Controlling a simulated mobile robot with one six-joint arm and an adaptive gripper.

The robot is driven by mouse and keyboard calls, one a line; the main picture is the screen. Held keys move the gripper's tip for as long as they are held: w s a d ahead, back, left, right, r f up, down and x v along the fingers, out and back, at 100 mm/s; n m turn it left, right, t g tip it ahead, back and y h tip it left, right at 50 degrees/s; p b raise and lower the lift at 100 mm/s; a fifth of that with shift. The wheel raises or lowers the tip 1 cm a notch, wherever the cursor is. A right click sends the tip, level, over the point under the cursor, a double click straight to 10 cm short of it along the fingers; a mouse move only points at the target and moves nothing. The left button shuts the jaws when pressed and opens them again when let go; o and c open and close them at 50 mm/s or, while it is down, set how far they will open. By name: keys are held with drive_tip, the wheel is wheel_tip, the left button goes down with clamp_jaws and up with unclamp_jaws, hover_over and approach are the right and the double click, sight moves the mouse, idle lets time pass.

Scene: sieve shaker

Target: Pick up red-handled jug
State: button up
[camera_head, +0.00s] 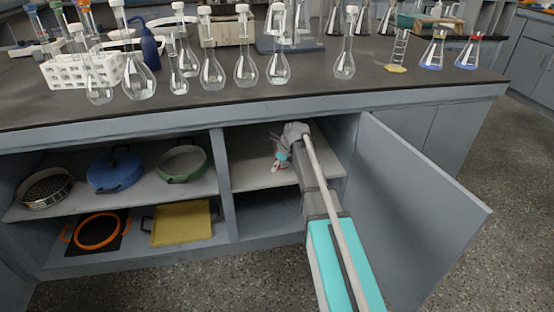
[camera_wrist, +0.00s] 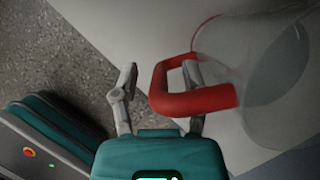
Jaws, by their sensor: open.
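The red-handled jug (camera_wrist: 270,75) is clear, with a thick red loop handle (camera_wrist: 195,102). In the wrist view it is at the right, its handle toward the middle. My gripper (camera_wrist: 160,72) is open. The handle's outer bar lies between its two fingers. The right finger shows through the handle opening and the left finger is on the outer side, apart from the handle. In the head view my gripper (camera_head: 280,166) is inside the open compartment, above its upper shelf. A little red shows by the fingers; the jug's clear body is hard to make out there.
An open cabinet door (camera_head: 420,205) stands right of my arm. A divider (camera_head: 222,185) separates the compartment from shelves holding a sieve (camera_head: 45,190), a blue pot (camera_head: 115,170), a green pan (camera_head: 183,163) and a yellow tray (camera_head: 182,223). Several glass flasks stand on the bench top (camera_head: 310,95).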

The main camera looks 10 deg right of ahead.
idle(0.5)
clamp_jaws()
